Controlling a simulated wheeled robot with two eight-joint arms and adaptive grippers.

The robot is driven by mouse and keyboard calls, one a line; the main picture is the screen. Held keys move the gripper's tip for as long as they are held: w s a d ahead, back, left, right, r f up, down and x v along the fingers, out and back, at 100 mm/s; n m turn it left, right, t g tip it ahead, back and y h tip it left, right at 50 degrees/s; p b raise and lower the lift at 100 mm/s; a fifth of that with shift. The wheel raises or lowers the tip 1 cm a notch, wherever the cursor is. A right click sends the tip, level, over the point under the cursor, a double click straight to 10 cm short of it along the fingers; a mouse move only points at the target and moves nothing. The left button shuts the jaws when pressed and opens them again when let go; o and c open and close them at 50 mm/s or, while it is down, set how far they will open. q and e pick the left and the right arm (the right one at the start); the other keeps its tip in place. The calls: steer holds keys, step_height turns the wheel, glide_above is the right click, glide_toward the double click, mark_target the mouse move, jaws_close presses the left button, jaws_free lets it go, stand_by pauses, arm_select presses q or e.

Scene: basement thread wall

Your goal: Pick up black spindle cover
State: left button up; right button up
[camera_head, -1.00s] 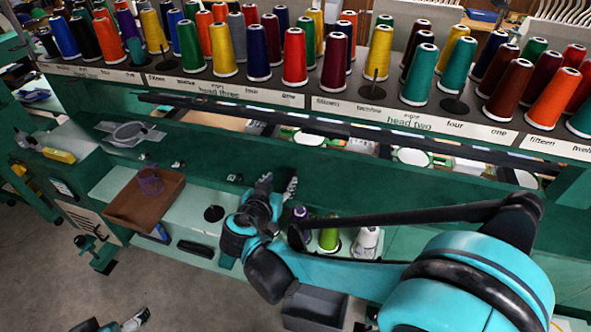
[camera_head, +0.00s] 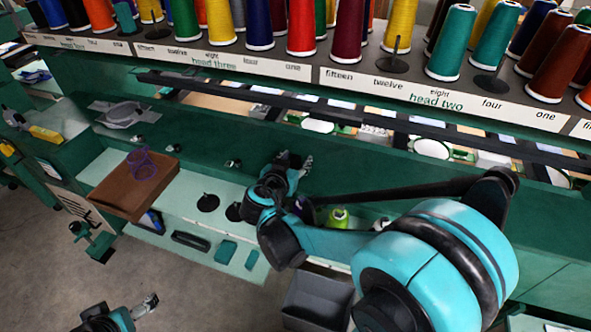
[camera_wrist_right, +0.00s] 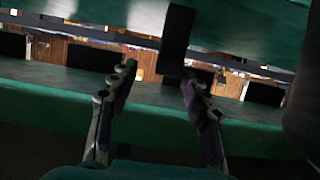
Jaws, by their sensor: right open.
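No part is clearly recognisable as the black spindle cover. Candidates on the green shelf in the head view are a black disc (camera_head: 208,202), a second black disc (camera_head: 234,212) partly beside my arm, and a black oblong piece (camera_head: 190,241) at the front edge. My right gripper (camera_head: 296,163) is open, above the back of the shelf, right of the discs. In the right wrist view its fingers (camera_wrist_right: 158,80) stand apart with nothing between them. A dark block (camera_wrist_right: 177,42) shows just beyond the fingertips; I cannot tell what it is. My left gripper (camera_head: 150,303) is low at the bottom, its jaws unclear.
A lime thread cone (camera_head: 338,219) is partly behind my right arm. A grey bin (camera_head: 315,300) sits below. Thread cones line the rack above.

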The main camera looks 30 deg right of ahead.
mark_target(296, 157)
steer(key=x, duration=0.2)
steer(key=b+x, duration=0.1)
steer(key=x, duration=0.1)
steer(key=b+x, duration=0.1)
steer(key=x, duration=0.1)
steer(key=shift+w+a+f, duration=0.3)
steer(key=shift+f, duration=0.1)
steer(key=shift+r, duration=0.1)
steer(key=shift+s, duration=0.1)
steer(key=c, duration=1)
